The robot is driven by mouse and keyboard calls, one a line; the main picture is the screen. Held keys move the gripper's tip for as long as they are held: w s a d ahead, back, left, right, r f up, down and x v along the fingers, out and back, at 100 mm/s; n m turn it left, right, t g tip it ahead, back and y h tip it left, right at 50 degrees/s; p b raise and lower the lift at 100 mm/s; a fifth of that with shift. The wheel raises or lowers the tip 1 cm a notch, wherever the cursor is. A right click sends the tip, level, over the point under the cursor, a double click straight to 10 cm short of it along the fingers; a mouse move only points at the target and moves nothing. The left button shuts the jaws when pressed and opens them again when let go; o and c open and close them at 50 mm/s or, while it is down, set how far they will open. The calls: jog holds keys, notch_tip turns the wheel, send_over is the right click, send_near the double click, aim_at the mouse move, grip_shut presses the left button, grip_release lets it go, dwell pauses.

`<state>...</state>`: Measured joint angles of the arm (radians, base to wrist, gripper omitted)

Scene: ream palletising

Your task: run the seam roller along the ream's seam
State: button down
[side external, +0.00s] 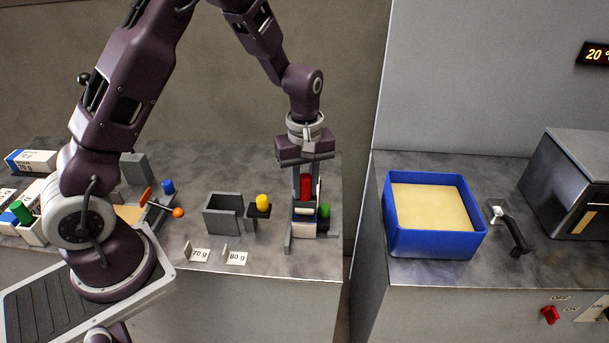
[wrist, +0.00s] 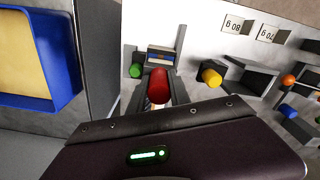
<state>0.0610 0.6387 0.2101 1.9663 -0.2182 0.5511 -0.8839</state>
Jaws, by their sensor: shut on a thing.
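My gripper (side external: 306,188) points down over the right end of the left bench, shut on a red-handled tool (side external: 306,185), which looks like the seam roller. The red handle also shows between the fingers in the wrist view (wrist: 157,84). Directly below is a small white and blue ream (side external: 304,229), standing among grey upright plates. Its blue-banded part shows just beyond the red handle in the wrist view (wrist: 164,56).
A green-knobbed piece (side external: 324,212) stands close beside the ream. A yellow-knobbed piece (side external: 262,203) and an open grey holder (side external: 223,216) stand to its left, behind 70 g and 80 g cards. A blue bin (side external: 433,242) stands on the right bench, across a gap.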

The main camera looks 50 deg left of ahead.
jog(key=shift+f, duration=0.3)
jog(key=shift+f, duration=0.4)
dwell(0.4)
jog(key=shift+w+a, duration=1.15)
jog(key=shift+a, duration=0.05)
jog(key=shift+w+a, duration=1.15)
jog(key=shift+w+a, duration=1.1)
jog(key=shift+a, duration=0.05)
jog(key=shift+a, duration=0.1)
